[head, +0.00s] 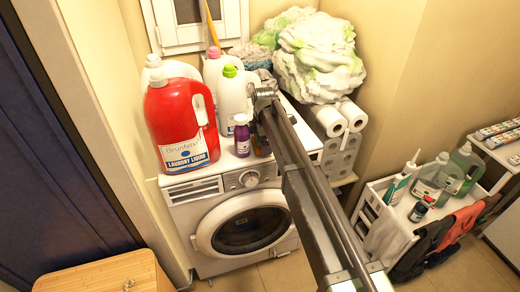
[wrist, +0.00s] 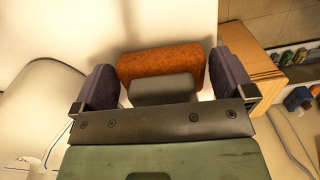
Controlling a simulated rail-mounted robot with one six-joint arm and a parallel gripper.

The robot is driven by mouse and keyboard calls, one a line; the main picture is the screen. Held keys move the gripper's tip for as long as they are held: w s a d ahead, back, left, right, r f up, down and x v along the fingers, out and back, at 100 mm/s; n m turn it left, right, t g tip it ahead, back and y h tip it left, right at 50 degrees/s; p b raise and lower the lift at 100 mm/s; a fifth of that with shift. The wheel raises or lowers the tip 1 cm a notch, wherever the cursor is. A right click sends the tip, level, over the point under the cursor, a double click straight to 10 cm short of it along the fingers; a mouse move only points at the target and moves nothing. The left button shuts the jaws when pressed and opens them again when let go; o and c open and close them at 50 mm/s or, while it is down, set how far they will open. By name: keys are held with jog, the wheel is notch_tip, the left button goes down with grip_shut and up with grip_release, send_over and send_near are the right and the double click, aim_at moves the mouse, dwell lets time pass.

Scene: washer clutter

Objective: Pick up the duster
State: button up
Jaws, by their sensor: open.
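My gripper (wrist: 167,70) is open in the wrist view, with one dark finger at each side. A rough orange-brown block (wrist: 162,60) shows between the fingers, beyond a grey block; I cannot tell for sure that it is the duster, or whether a finger touches it. In the head view, the end of my arm (head: 262,97) is over the washer top beside the white bottles, and the fingers are mostly hidden. A thin orange stick (head: 212,28) stands up behind the bottles, by the window; its lower end is hidden.
A red laundry jug (head: 182,125), a white bottle with a green cap (head: 232,98) and a small purple bottle (head: 241,138) crowd the washer (head: 184,190). A green-white fluffy heap (head: 318,55) and paper rolls (head: 330,121) lie right. A white cart (head: 398,222) stands farther right.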

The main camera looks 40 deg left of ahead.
jog(key=shift+r, duration=0.1)
jog(key=c, duration=0.6)
jog(key=shift+r, duration=0.15)
jog(key=shift+c, duration=0.2)
notch_tip(320, 180, up, 20)
jog(key=p, duration=2)
